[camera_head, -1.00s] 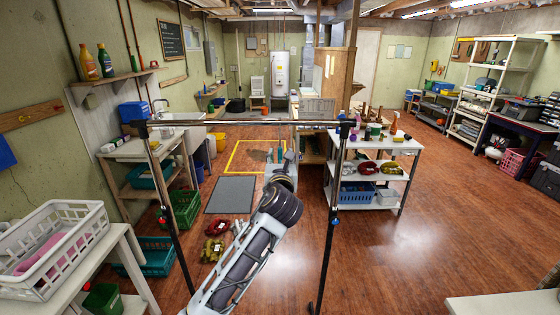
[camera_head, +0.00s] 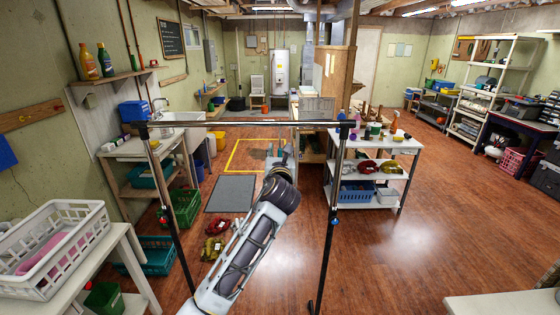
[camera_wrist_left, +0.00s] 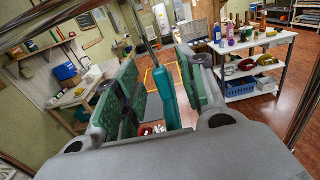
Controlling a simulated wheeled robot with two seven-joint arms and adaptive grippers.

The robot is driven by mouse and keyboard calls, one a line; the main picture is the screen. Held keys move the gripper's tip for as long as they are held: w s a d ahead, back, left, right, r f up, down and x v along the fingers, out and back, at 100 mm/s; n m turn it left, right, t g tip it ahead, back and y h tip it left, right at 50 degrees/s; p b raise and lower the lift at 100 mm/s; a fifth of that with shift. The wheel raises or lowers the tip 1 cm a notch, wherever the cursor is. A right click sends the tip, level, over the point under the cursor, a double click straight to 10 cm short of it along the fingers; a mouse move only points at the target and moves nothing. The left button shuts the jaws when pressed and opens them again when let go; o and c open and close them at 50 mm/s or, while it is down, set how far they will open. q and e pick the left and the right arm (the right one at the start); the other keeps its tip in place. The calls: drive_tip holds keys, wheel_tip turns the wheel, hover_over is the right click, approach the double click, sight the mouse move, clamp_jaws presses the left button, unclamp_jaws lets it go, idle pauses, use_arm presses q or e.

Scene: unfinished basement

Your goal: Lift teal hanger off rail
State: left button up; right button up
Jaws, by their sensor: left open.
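The teal hanger (camera_wrist_left: 166,97) hangs upright between the fingers of my left gripper in the left wrist view, its thin hook rising above it. My left gripper (camera_wrist_left: 163,88) is open, with one green-padded finger on each side of the hanger; whether either finger touches it I cannot tell. My left gripper (camera_head: 280,156) shows small there, below the rail's right half, mostly hidden behind my wrist. The hanger is too small there to make out clearly. My right gripper is in neither view.
A white shelf cart (camera_head: 385,143) with jars and bottles stands right of the rack. A white basket (camera_head: 60,270) sits on a table at the near left. A grey mat (camera_head: 231,194) and green crate (camera_head: 184,208) lie on the floor. Open floor lies to the right.

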use_arm(q)
drive_tip(key=shift+w, duration=1.25)
clamp_jaws()
